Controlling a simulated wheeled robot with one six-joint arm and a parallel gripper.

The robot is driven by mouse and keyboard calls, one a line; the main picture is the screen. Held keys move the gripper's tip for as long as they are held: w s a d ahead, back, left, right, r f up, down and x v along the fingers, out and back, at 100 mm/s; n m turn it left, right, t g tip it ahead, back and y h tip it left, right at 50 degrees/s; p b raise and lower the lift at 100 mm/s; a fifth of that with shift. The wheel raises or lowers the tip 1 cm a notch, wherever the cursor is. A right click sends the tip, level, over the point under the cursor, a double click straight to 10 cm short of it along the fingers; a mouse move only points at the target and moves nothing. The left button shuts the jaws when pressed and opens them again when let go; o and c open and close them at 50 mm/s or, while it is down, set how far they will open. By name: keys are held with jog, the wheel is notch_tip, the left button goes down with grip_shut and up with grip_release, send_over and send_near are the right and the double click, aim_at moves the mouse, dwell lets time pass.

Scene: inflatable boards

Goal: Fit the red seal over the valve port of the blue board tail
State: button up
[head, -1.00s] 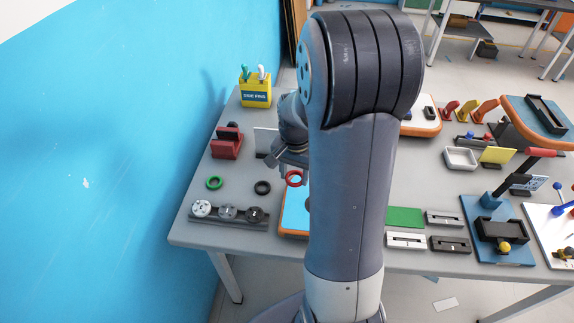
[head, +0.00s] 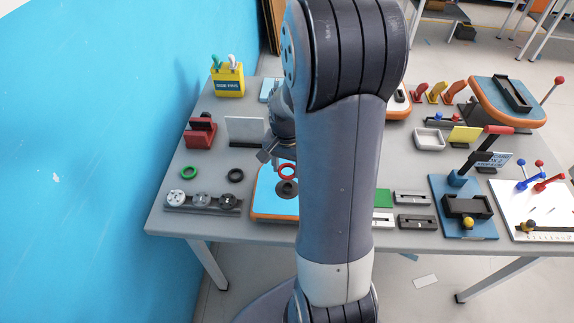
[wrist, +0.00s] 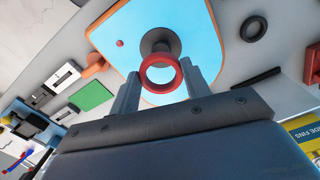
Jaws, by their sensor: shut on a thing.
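The red seal (head: 286,171) is a ring held between the fingertips of my gripper (wrist: 161,72); it also shows in the wrist view (wrist: 146,82). The blue board tail (head: 272,205) lies on the table with an orange rim; its light blue face (wrist: 195,38) fills the upper middle of the wrist view. The dark grey round valve port (head: 287,188) stands on it and shows just beyond the ring in the wrist view (wrist: 160,43). The ring is beside the port, not around it. It appears raised above the board; the exact gap cannot be told. My arm hides the board's right part.
A black ring (head: 236,175) and a green ring (head: 189,172) lie left of the board. A rack with several round caps (head: 201,201) stands at the front left. A white upright panel (head: 245,130) and a red block (head: 200,134) are behind. Grey slotted blocks (head: 412,198) lie right.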

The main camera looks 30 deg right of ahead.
jog(key=b, duration=0.4)
send_over(287, 190)
jog(key=shift+f, duration=2.5)
jog(key=shift+f+b, duration=0.95)
jog(key=shift+f, duration=0.3)
jog(key=o, duration=1)
jog(key=shift+o, duration=0.2)
notch_tip(287, 190, up, 11)
jog(key=shift+f, duration=0.1)
